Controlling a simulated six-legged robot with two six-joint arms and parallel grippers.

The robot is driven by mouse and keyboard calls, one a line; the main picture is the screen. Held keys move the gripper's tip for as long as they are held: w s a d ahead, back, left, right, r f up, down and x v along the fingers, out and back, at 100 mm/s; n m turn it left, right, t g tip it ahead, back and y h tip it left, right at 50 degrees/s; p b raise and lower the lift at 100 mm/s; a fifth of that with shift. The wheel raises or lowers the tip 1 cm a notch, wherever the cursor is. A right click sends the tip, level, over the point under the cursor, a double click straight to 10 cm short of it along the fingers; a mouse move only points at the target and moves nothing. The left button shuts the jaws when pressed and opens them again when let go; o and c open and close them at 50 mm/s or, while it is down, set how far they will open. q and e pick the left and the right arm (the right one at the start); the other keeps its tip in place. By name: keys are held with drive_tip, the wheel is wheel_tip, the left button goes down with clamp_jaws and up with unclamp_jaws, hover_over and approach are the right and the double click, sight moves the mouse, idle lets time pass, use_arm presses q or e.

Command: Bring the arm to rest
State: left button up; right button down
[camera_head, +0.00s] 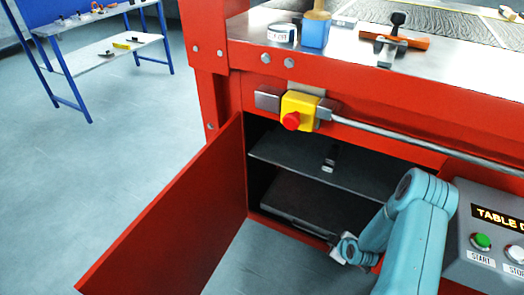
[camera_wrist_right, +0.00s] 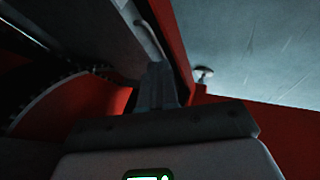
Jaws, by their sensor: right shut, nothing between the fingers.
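My right arm (camera_head: 405,230) is blue-green and comes in from the lower right of the head view. Its small grey right gripper (camera_head: 338,254) is low in front of the open cabinet, by the right end of the lower shelf. In the right wrist view the dark fingers of the right gripper (camera_wrist_right: 158,85) are together with nothing between them. Whether it touches the cabinet cannot be told. My left gripper is not in view.
The red machine's cabinet door (camera_head: 175,215) stands open to the left. Inside are a dark upper shelf (camera_head: 290,160) and a dark flat case (camera_head: 300,205). A grey control box (camera_head: 465,250) is close on the right. Open floor (camera_head: 110,140) lies left.

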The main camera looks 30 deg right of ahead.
drive_tip(key=w+a+r+n+t+y, duration=0.1)
drive_tip(key=w+a+r+n+y, duration=0.2)
drive_tip(key=w+a, duration=0.85)
drive_tip(key=s+a+g+y, duration=0.1)
drive_tip(key=s+a+y, duration=0.1)
drive_tip(key=a, duration=1.2)
drive_tip(key=s+a+r+m+g+y, duration=0.15)
drive_tip(key=s+a+m+g, duration=0.45)
drive_tip(key=s+a+m, duration=0.75)
use_arm(q)
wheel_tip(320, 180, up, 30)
drive_tip(key=p, duration=3)
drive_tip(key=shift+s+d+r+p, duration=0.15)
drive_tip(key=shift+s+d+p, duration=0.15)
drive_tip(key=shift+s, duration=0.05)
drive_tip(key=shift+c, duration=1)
use_arm(e)
wheel_tip(320, 180, up, 30)
drive_tip(key=s+n, duration=0.2)
drive_tip(key=n, duration=0.2)
drive_tip(key=shift+s+d+f, duration=0.15)
drive_tip(key=shift+s+d, duration=0.25)
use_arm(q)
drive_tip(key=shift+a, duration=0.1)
use_arm(e)
drive_tip(key=shift+a, duration=0.15)
